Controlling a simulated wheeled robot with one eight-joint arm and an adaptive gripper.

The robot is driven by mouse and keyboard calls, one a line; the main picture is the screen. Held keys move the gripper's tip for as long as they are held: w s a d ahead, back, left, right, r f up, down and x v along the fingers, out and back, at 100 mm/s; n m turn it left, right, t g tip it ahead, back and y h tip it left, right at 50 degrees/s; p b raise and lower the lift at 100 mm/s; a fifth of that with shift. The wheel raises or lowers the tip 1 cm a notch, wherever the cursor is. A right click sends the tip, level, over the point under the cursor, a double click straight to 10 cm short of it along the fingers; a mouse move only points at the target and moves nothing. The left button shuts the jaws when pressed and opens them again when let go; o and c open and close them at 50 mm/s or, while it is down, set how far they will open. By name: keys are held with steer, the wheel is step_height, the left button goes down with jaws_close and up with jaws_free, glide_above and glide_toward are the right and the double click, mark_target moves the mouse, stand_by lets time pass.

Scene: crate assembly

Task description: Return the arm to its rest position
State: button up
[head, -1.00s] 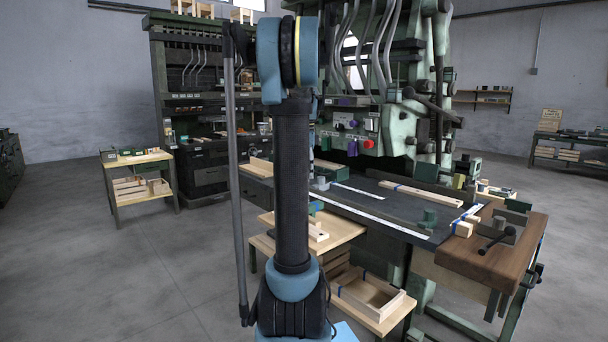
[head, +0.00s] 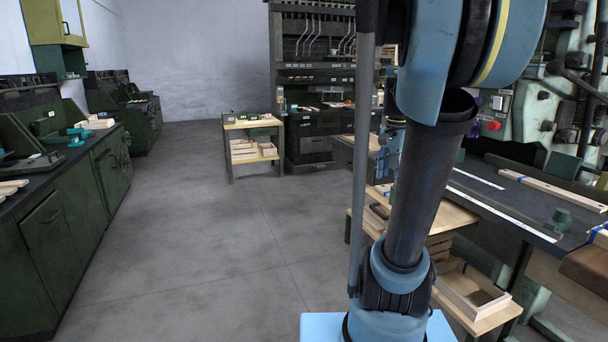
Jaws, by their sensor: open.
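My arm (head: 415,190) stands in front of the camera in the head view. Its dark lower link rises from a blue base joint, leaning slightly right, to a large blue elbow (head: 440,50) at the top right, partly cut off by the frame. A small light-blue part (head: 391,135) shows behind the link, and I cannot tell whether it belongs to my wrist. My gripper cannot be made out; it is hidden behind the arm or outside the picture.
A dark workbench (head: 482,210) and a low wooden table (head: 450,214) stand close on the right, with an open wooden crate (head: 478,291) on its lower shelf. Green cabinets (head: 65,225) line the left. A small table (head: 253,124) stands farther back. The floor (head: 210,240) between is clear.

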steer(key=s+a+f+n, duration=0.4)
steer(key=s+f+n, duration=0.1)
steer(key=s+f, duration=0.3)
steer(key=s+a+f+n+t, duration=0.1)
steer(key=s+a+f+n, duration=0.3)
steer(key=s+f+n, duration=0.2)
steer(key=s+f, duration=0.2)
steer(key=s, duration=0.1)
steer(key=shift+s+a, duration=0.15)
steer(key=shift+a, duration=0.1)
stand_by(0.6)
